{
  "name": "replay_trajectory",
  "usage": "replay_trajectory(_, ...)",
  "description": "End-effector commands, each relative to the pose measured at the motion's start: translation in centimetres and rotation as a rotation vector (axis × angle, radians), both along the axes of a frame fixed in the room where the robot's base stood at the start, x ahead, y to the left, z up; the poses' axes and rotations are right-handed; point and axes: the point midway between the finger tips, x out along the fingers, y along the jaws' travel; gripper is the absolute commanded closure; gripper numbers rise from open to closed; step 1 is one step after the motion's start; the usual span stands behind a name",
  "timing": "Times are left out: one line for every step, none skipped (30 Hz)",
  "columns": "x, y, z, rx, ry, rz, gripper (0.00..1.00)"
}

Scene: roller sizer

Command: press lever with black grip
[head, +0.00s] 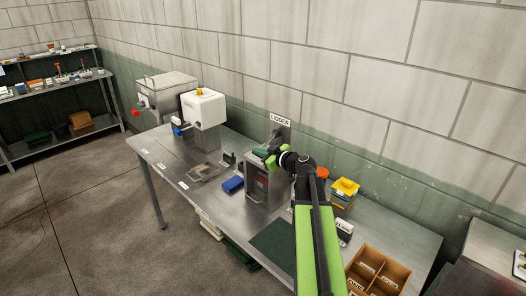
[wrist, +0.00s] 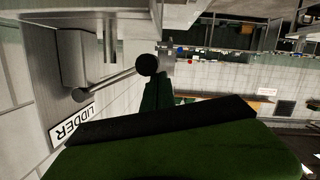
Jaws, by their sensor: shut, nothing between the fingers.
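The lever shows in the wrist view as a grey rod with a round black grip (wrist: 146,65), fixed to a grey metal machine beside a white LIDDER label (wrist: 72,127). In the head view the LIDDER sign (head: 280,120) stands at the back of the small metal machine (head: 258,192), and my arm hides most of the lever. My gripper (head: 266,157) is over the top of that machine. In the wrist view its narrow dark green tip (wrist: 157,90) is shut and empty, just beside the black grip. I cannot tell whether they touch.
On the steel bench (head: 175,160), a blue block (head: 233,185) lies left of the machine. A white box machine (head: 204,108) stands further left. Yellow containers (head: 345,188) and a wooden divided tray (head: 378,272) are to the right. The floor in front is clear.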

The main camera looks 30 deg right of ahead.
Motion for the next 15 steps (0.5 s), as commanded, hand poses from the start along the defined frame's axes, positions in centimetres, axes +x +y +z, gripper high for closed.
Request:
replay_trajectory(-0.6, -0.4, 0.7, -0.015, 0.01, -0.013, 1.0)
replay_trajectory(-0.6, -0.2, 1.4, -0.015, 0.009, -0.011, 1.0)
replay_trajectory(-0.7, 0.2, 2.3, -0.013, 0.006, -0.011, 1.0)
replay_trajectory(-0.7, 0.5, 3.1, -0.011, 0.004, -0.01, 1.0)
replay_trajectory(-0.7, 0.8, 3.9, -0.009, 0.001, -0.01, 1.0)
replay_trajectory(-0.8, 1.3, 4.9, -0.006, -0.003, -0.009, 1.0)
replay_trajectory(-1.4, 1.2, 4.9, -0.005, -0.004, -0.011, 1.0)
replay_trajectory(-2.4, 1.0, 4.6, -0.004, -0.003, -0.011, 1.0)
replay_trajectory(-3.4, 0.8, 4.7, -0.004, -0.003, -0.011, 1.0)
replay_trajectory(-4.1, 0.6, 4.9, -0.004, -0.004, -0.012, 1.0)
replay_trajectory(-4.8, 0.5, 5.1, -0.004, -0.003, -0.011, 1.0)
replay_trajectory(-5.7, 0.4, 5.3, -0.005, -0.004, -0.01, 1.0)
replay_trajectory(-6.3, 0.2, 5.5, -0.005, -0.004, -0.01, 1.0)
replay_trajectory(-6.9, 0.1, 5.6, -0.004, -0.004, -0.009, 1.0)
replay_trajectory(-7.6, 0.0, 5.8, -0.003, -0.004, -0.008, 1.0)
